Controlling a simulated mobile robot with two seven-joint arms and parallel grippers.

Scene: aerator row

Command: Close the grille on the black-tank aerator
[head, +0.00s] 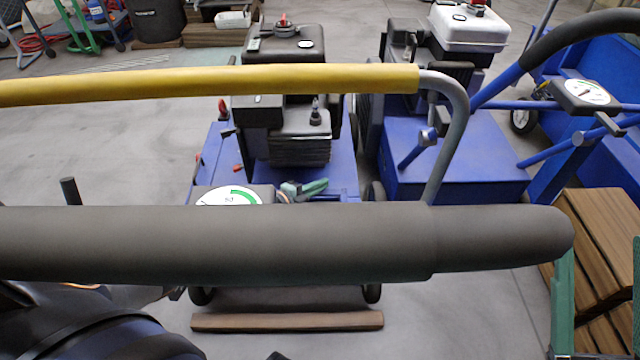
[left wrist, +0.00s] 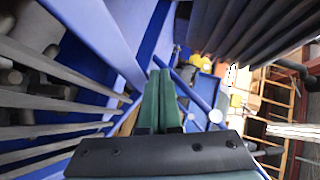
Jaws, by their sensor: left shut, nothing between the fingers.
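The black-tank aerator stands in the middle of the head view, with its black tank (head: 285,45) and red cap on a blue body (head: 215,150). My left gripper (head: 318,186) has green fingers that show just beyond the black handle grip, beside the aerator's gauge (head: 230,196). The fingers are shut and empty; they also show in the left wrist view (left wrist: 159,78). There, grey parallel bars (left wrist: 50,68) lie left of the fingers, in front of metal parts. They may be the grille; its angle is unclear. In the head view the handle hides much of the aerator's near side.
The thick black grip (head: 300,243) and yellow bar (head: 220,84) cross the head view in front of the aerator. A blue machine with a white tank (head: 470,27) stands close on the right. Wooden crates (head: 610,235) are at lower right.

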